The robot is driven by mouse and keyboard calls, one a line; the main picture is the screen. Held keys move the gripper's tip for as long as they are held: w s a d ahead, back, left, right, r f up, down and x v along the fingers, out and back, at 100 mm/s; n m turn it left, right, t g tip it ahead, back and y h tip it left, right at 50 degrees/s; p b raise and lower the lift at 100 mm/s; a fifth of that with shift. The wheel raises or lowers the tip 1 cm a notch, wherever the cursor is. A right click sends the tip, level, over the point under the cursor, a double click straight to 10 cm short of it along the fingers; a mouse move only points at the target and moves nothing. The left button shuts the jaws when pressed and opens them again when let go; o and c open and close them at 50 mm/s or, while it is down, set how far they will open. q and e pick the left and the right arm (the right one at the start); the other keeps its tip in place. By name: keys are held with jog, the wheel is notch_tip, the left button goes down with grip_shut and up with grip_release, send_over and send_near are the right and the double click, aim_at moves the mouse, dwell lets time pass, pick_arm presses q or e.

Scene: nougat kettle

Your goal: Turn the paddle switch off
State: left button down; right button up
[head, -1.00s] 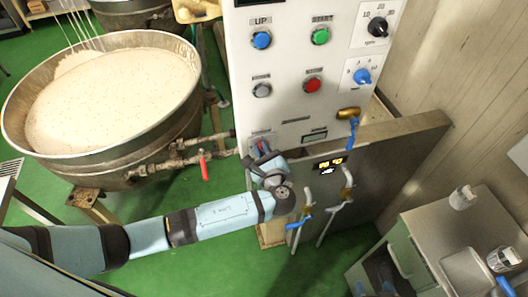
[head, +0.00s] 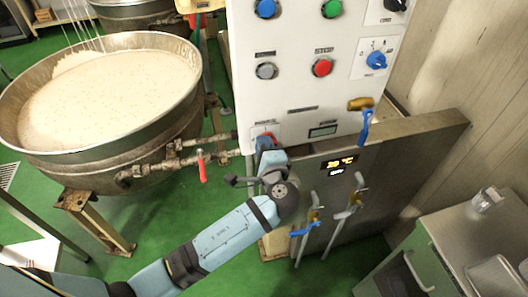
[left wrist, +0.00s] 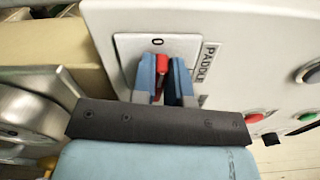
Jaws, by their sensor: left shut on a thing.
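The paddle switch is a red lever on a pale plate marked "0" at its top and "PADDLE" beside it. In the left wrist view, the red lever (left wrist: 161,64) sits between the two blue fingers of my left gripper (left wrist: 163,78), which is shut on it. In the head view, my left gripper (head: 267,143) is at the lower left corner of the white control panel (head: 290,85). A little red of the switch (head: 266,134) shows above the fingers. The lower part of the switch is hidden by the gripper. My right gripper is not in view.
The kettle (head: 25,140) of pale mix stands left of the panel, with a red-handled valve (head: 201,168) on its pipe. Blue-handled taps (head: 304,229) are right of my arm. A steel cabinet (head: 455,235) stands at lower right.

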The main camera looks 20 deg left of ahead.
pick_arm(q)
jog(key=shift+f+n+b, duration=0.25)
jog(key=shift+n+b, duration=0.7)
jog(key=shift+n, duration=0.05)
jog(key=shift+r, duration=0.1)
jog(key=c, duration=1.1)
grip_release()
jog(key=shift+c, duration=0.2)
jog(key=shift+s, duration=0.1)
